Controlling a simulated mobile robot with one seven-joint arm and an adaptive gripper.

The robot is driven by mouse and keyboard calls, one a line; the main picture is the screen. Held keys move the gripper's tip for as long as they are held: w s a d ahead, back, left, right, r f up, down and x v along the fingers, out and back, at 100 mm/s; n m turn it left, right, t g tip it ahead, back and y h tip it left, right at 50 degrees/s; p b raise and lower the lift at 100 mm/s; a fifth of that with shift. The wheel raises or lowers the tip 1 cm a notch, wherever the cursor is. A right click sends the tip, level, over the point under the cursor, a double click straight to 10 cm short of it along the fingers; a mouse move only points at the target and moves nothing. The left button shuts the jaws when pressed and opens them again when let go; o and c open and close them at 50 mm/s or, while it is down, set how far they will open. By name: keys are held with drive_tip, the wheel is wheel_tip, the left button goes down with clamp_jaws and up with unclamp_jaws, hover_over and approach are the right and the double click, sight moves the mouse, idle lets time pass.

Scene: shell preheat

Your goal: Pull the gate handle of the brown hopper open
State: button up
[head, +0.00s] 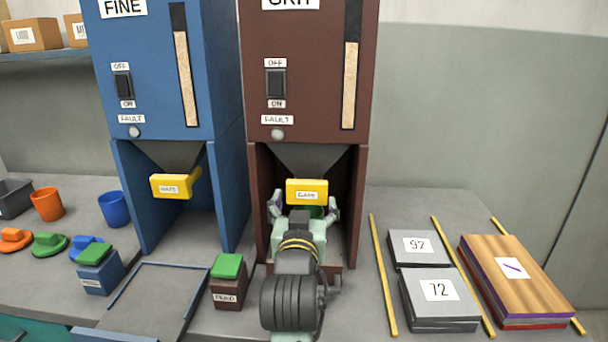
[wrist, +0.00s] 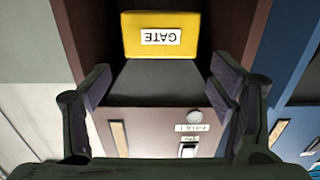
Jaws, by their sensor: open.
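The brown hopper (head: 318,75) stands right of the blue one, with a "GRIT" label cut off at the top. Its yellow gate handle (head: 307,190), labelled "GATE", sits under the dark funnel. My gripper (head: 303,208) is open in front of and just below the handle, with one finger to each side. In the wrist view the handle (wrist: 162,36) appears upside down, beyond and between the open fingers (wrist: 165,90). No contact shows between fingers and handle. A green thing behind my gripper under the handle is mostly hidden.
The blue hopper (head: 150,70) has its own yellow gate handle (head: 172,186). A brown box with a green top (head: 228,282) stands left of my arm. Grey plates (head: 440,295), yellow strips (head: 383,275) and a wood-topped stack (head: 515,275) lie right. The hopper's side walls flank my gripper closely.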

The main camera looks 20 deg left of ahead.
sight(307, 187)
drive_tip(key=o, duration=0.4)
drive_tip(key=p+x, duration=0.1)
drive_tip(key=x, duration=0.7)
drive_tip(key=shift+w+a, duration=0.1)
drive_tip(key=shift+w, duration=0.15)
drive_tip(key=shift+c, duration=0.5)
